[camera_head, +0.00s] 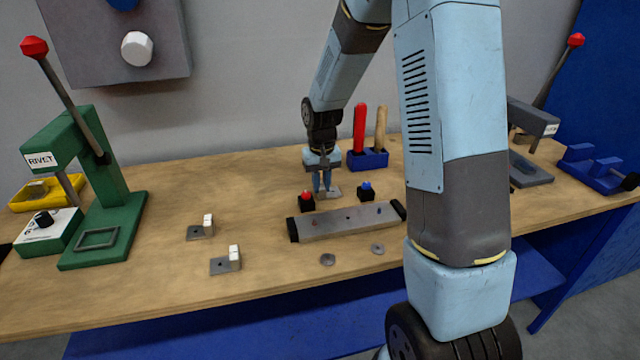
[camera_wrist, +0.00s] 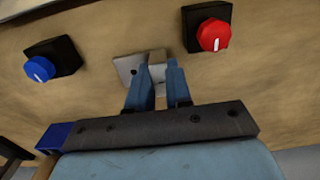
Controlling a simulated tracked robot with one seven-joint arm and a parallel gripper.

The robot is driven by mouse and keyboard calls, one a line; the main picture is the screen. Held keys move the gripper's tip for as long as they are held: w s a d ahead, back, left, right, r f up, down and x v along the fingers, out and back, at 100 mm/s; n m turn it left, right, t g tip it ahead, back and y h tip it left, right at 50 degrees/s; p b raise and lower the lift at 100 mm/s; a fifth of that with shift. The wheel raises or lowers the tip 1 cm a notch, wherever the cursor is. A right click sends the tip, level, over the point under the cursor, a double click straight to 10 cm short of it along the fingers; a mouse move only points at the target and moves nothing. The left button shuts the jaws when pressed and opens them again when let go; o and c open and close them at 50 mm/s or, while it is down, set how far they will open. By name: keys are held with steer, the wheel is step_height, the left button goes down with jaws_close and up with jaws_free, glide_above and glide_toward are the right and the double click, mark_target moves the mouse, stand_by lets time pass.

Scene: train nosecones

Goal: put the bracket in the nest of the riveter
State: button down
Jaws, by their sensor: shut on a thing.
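My gripper (camera_head: 322,188) is at the middle of the bench, behind the red and blue knobs, pointing down. It is shut on a grey bracket (camera_head: 334,191). In the wrist view the bracket (camera_wrist: 130,70) shows its flat plate with a hole, and its upright part is between the fingers (camera_wrist: 157,78). I cannot tell whether the bracket touches the bench. The green riveter (camera_head: 110,170), marked RIVET, stands at the left with a raised red-tipped lever and a square frame-like nest (camera_head: 97,238) on its base. A dark grey riveter (camera_head: 532,122) stands at the right, partly hidden by my arm.
Two more brackets with white-topped uprights (camera_head: 203,228) (camera_head: 230,262) lie left of centre. The red knob (camera_head: 307,200), blue knob (camera_head: 366,190) and a grey bar (camera_head: 347,222) are in front of my gripper. A blue tool holder (camera_head: 368,159) stands behind. Bench space between riveter and brackets is clear.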

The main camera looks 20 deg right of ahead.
mark_target(322, 186)
steer(key=c, duration=1)
jaws_free()
steer(key=shift+c, duration=0.2)
step_height(322, 186, up, 12)
steer(key=s+d+r+t, duration=0.1)
steer(key=s+r, duration=0.3)
steer(key=s, duration=0.5)
steer(key=s+d+r+t, duration=0.1)
steer(key=s+r, duration=0.3)
steer(key=s, duration=0.5)
steer(key=s+d+r+t, duration=0.2)
steer(key=s+r, duration=0.3)
steer(key=s, duration=0.4)
steer(key=shift+t, duration=0.7)
steer(key=shift+s+f, duration=0.1)
steer(key=shift+s, duration=0.2)
steer(key=shift+c, duration=0.2)
